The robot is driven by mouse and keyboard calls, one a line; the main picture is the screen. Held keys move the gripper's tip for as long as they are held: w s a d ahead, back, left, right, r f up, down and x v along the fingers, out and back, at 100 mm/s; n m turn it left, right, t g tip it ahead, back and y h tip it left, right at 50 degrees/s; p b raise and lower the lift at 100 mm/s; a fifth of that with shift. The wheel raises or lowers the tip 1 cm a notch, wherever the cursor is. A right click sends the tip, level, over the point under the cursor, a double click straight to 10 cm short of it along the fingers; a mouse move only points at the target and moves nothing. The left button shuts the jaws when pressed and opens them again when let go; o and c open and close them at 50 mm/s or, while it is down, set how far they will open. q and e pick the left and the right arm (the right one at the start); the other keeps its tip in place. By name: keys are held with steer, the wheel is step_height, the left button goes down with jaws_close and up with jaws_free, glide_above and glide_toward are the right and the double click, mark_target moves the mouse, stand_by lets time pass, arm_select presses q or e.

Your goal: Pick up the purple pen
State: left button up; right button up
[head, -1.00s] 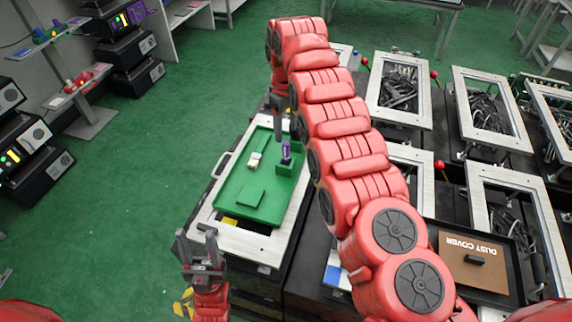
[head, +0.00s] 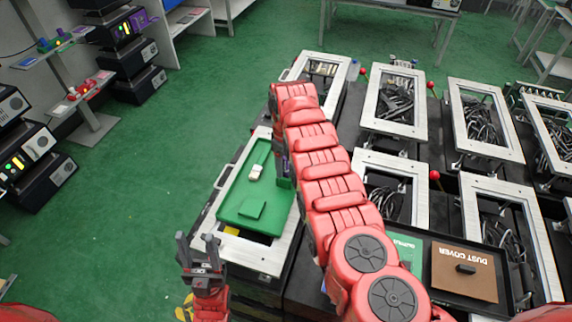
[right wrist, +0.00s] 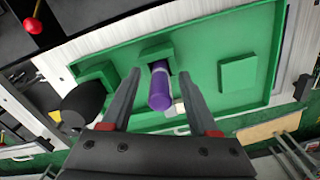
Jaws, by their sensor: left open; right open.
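The purple pen (right wrist: 160,90) stands in a green square holder (right wrist: 157,55) on a green tray (right wrist: 210,60) in the right wrist view. My right gripper (right wrist: 160,74) is open, with one finger on each side of the pen and visible gaps between. In the head view my right arm hides most of the pen and gripper. The green tray (head: 232,195) lies in a pale frame there. My left gripper (head: 196,238) is open and empty, to the front left of the tray.
A small white object (head: 256,172) and a green block (head: 251,208) are on the tray. Several metal frames with cables stand to the right, and a dust cover box (head: 465,267) is at the lower right. Green floor lies open to the left.

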jaws_close()
steer(key=shift+r, duration=0.15)
stand_by(0.5)
